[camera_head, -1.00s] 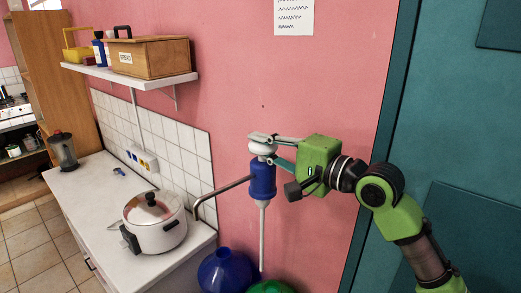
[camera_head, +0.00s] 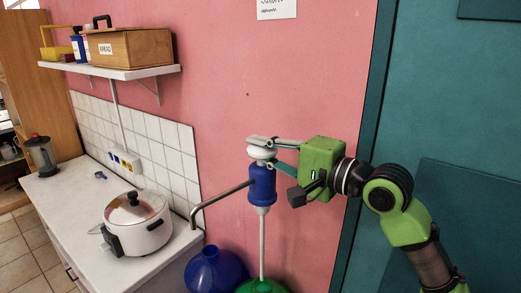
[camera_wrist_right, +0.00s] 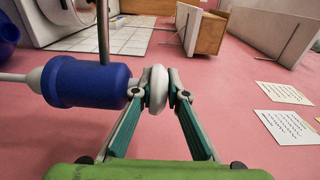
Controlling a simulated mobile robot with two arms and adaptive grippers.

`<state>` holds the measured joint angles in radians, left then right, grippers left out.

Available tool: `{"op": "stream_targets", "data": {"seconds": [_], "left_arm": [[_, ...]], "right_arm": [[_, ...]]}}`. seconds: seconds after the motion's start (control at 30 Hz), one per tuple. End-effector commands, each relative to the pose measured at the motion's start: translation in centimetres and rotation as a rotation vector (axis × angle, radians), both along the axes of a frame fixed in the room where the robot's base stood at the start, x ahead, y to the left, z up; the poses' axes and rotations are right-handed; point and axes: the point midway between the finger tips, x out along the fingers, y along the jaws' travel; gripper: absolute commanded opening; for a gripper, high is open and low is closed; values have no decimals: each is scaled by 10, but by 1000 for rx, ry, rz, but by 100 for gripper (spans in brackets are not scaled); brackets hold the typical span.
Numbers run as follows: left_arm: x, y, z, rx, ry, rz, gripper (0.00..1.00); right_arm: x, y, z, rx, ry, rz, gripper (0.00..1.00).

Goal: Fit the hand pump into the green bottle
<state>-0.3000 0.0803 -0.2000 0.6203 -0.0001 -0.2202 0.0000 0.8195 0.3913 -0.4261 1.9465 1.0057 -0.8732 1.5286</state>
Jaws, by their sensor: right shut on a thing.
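My right gripper (camera_head: 262,150) is shut on the white top knob of the hand pump (camera_head: 262,184). The pump has a blue body, a bent grey spout pointing left and a long pale tube hanging straight down. The right wrist view shows the fingers (camera_wrist_right: 158,90) on either side of the white knob, with the blue pump body (camera_wrist_right: 85,82) left of them. The green bottle (camera_head: 260,287) shows only its top at the bottom edge of the head view. The tube's lower end meets it in the picture; I cannot tell whether it is inside the neck. My left gripper is out of view.
A blue bottle (camera_head: 213,275) stands just left of the green one. The white counter (camera_head: 90,215) at left carries a pot (camera_head: 138,225) and a blender (camera_head: 41,157). A wall shelf (camera_head: 110,71) holds a wooden bread box (camera_head: 130,46). A teal door (camera_head: 455,120) is at right.

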Motion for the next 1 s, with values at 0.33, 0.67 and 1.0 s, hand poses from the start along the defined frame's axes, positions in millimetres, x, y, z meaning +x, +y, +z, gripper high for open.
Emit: {"op": "stream_targets", "data": {"seconds": [0.33, 0.67, 1.0], "left_arm": [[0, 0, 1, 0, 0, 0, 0], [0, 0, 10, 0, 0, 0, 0], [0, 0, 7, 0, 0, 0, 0]], "right_arm": [[0, 0, 2, 2, -3, 0, 0], [0, 0, 3, 3, -3, -1, 0], [0, 0, -3, 2, -2, 0, 0]]}}
